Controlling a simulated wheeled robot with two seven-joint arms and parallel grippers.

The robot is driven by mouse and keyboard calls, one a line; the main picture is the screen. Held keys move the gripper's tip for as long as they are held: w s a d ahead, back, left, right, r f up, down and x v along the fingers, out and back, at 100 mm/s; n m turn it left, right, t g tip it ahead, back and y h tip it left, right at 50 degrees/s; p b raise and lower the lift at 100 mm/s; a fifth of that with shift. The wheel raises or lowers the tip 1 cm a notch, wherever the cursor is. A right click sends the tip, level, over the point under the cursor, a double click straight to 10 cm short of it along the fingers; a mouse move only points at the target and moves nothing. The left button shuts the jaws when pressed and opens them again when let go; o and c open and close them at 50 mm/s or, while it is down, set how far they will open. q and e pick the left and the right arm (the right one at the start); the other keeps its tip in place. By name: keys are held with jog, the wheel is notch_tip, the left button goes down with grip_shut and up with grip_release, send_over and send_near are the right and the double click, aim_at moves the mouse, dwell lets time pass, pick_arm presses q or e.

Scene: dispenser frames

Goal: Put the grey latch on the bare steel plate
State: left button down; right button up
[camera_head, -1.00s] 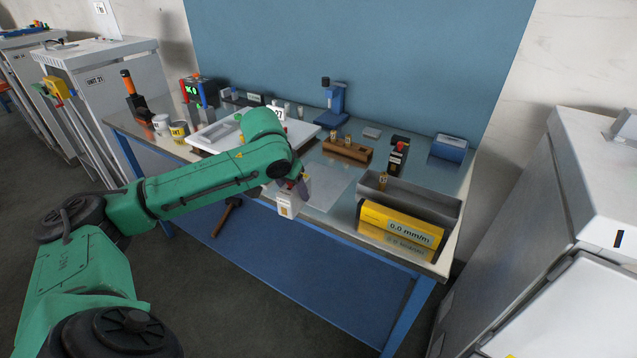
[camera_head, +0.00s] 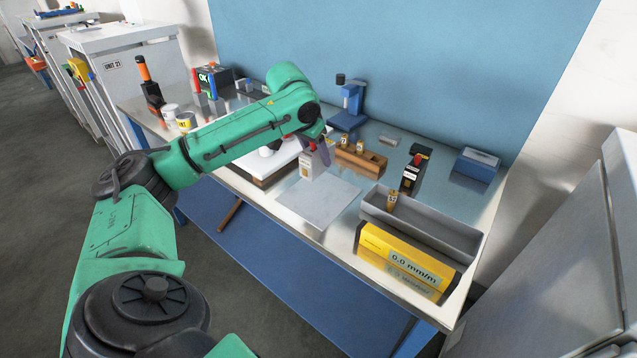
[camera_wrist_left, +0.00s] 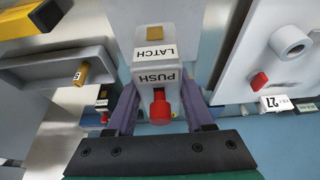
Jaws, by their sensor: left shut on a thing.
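My left gripper (camera_head: 322,146) is shut on the grey latch (camera_head: 312,164). In the left wrist view the latch (camera_wrist_left: 150,52) shows LATCH and PUSH labels and a red button, between the purple fingers (camera_wrist_left: 160,100). My right gripper is not in view.
A wooden block (camera_head: 362,160) with brass pieces stands behind the plate. A grey tray (camera_head: 425,222) and a yellow level (camera_head: 405,262) lie to its right. A white fixture (camera_head: 262,165) stands to its left. The plate's front is clear.

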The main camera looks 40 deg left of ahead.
aim_at(308, 155)
pick_arm(q)
jog(key=x, duration=0.5)
jog(key=shift+s, duration=0.3)
notch_tip(308, 155, down, 4)
jog(key=shift+s+f, duration=0.1)
jog(key=shift+s, duration=0.1)
jog(key=shift+f, duration=0.15)
jog(key=shift+c, duration=1.4)
grip_release()
jog(key=shift+w, duration=0.1)
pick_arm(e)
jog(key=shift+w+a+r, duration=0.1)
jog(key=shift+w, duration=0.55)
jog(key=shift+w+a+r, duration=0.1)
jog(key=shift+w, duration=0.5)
pick_arm(q)
jog(key=v, duration=1.2)
jog(key=shift+d, duration=0.1)
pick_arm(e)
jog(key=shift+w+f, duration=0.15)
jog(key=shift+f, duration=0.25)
